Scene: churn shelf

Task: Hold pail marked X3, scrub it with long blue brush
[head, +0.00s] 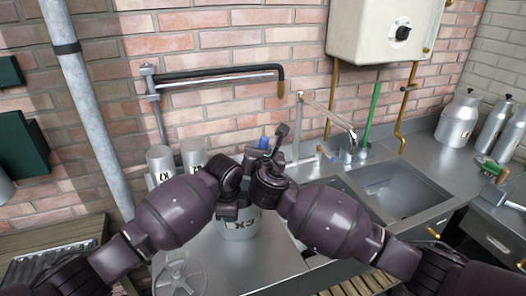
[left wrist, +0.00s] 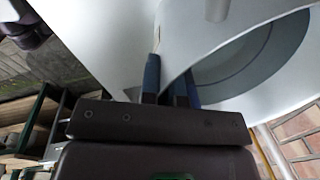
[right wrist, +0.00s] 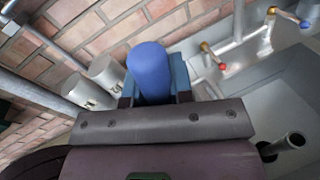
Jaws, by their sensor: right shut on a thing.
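The grey pail (head: 240,230) stands on the metal worktop right in front of me. Its label is upside down and partly covered, and looks like X3. My left gripper (left wrist: 168,80) is at the pail's rim, its blue fingers close together on either side of the pail's wall (left wrist: 215,45); how tightly they close is unclear. My right gripper (right wrist: 152,88) is shut on a thick blue handle, the long blue brush (right wrist: 150,70), above and behind the pail. The brush's blue end also shows in the head view (head: 264,142). Its bristles are hidden.
Two more marked grey pails (head: 194,152) stand behind, near the brick wall. A sink (head: 395,190) with a tap (head: 352,138) is to the right. Several milk churns (head: 458,120) stand at far right. A slatted wooden surface (head: 60,240) is at left.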

